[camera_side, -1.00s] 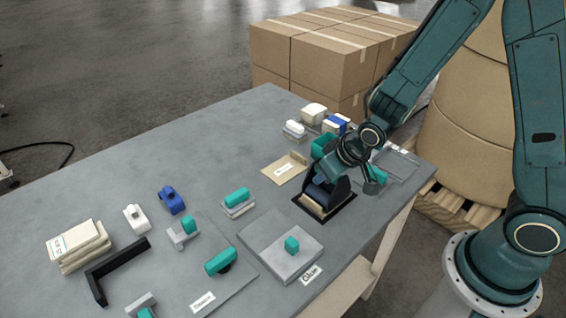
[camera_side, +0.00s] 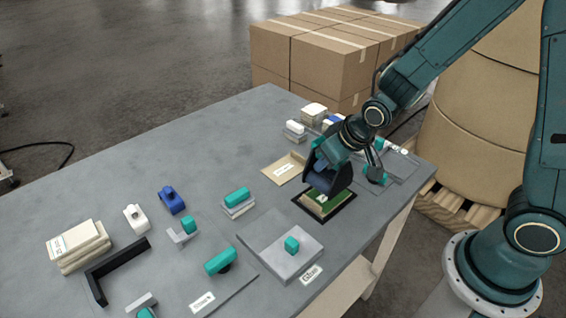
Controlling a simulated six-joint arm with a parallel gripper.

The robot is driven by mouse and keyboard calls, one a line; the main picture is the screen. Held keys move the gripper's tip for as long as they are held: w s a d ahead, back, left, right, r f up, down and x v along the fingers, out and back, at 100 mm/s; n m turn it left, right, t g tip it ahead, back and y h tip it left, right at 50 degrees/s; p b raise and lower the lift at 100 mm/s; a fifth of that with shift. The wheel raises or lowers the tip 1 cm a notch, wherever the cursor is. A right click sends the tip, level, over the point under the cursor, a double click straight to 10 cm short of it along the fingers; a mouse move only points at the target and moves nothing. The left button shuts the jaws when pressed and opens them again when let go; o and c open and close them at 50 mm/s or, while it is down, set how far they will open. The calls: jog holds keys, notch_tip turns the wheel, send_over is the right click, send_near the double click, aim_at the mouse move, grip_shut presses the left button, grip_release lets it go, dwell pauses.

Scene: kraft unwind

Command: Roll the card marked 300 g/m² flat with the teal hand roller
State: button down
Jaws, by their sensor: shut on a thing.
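My gripper (camera_side: 328,180) is dark and stands over the black-framed spot (camera_side: 345,210) near the table's right edge. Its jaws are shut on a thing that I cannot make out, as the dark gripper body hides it. Just below lies a green-topped piece (camera_side: 328,203) with a pale edge and a small white mark, too small to read. A teal tool with a dark round part (camera_side: 220,262) lies on a grey sheet at the front; it looks like a hand roller. I cannot read 300 g/m² on any card.
A grey board with a teal block (camera_side: 291,245) lies left of the frame. Pale card stacks (camera_side: 78,244) and a black corner piece (camera_side: 95,285) are at the left. A tan envelope-like piece (camera_side: 281,170) lies behind. The table's far left is clear.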

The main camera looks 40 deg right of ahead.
jog(key=shift+r, duration=1.55)
jog(key=shift+w+f, duration=0.1)
jog(key=shift+w, duration=0.05)
jog(key=w+d+f, duration=0.3)
jog(key=w, duration=0.3)
jog(key=shift+w+d+f, duration=0.2)
jog(key=shift+w+d, duration=0.05)
jog(key=shift+w, duration=0.05)
jog(key=shift+w+a, duration=0.1)
